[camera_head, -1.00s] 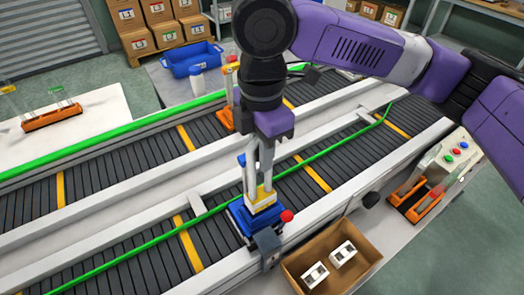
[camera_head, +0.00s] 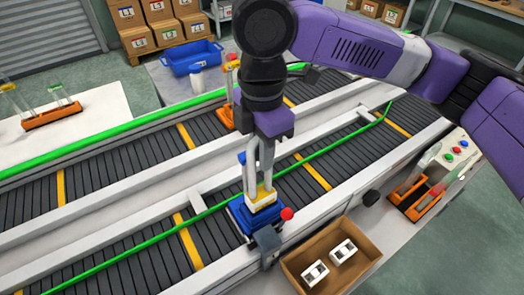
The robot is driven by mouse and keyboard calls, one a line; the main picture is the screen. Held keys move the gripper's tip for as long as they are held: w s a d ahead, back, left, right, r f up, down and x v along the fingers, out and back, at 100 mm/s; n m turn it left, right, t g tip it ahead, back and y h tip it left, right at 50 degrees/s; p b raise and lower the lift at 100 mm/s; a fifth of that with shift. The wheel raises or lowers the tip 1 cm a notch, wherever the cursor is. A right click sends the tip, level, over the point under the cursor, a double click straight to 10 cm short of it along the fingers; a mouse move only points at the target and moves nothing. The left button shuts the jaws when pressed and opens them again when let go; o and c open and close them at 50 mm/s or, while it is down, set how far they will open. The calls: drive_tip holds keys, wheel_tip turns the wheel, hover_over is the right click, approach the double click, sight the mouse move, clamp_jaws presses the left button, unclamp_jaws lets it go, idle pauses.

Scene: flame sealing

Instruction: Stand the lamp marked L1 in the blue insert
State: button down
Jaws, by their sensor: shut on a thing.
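My gripper (camera_head: 259,190) points straight down over the near conveyor, its fingers shut on a yellow-and-white piece (camera_head: 263,199), which I take to be the lamp. The fingers hide part of it, and no L1 mark can be read. The lamp looks upright, directly over the blue insert (camera_head: 243,219), and its lower part meets the insert in this view. I cannot tell whether it is fully seated.
A red knob (camera_head: 287,214) stands close to the insert's right side. A cardboard box (camera_head: 292,277) with two white blocks is at the front right. Orange racks (camera_head: 54,117) stand left and right (camera_head: 425,205). A green rail (camera_head: 205,215) runs along the conveyor.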

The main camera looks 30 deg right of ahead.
drive_tip(key=shift+f+b, duration=0.45)
drive_tip(key=shift+f, duration=0.5)
idle(0.4)
drive_tip(key=c, duration=1.3)
unclamp_jaws()
wheel_tip(320, 180, up, 8)
drive_tip(key=shift+f, duration=0.1)
drive_tip(key=shift+r+p, duration=4.55)
drive_tip(key=shift+p, duration=0.2)
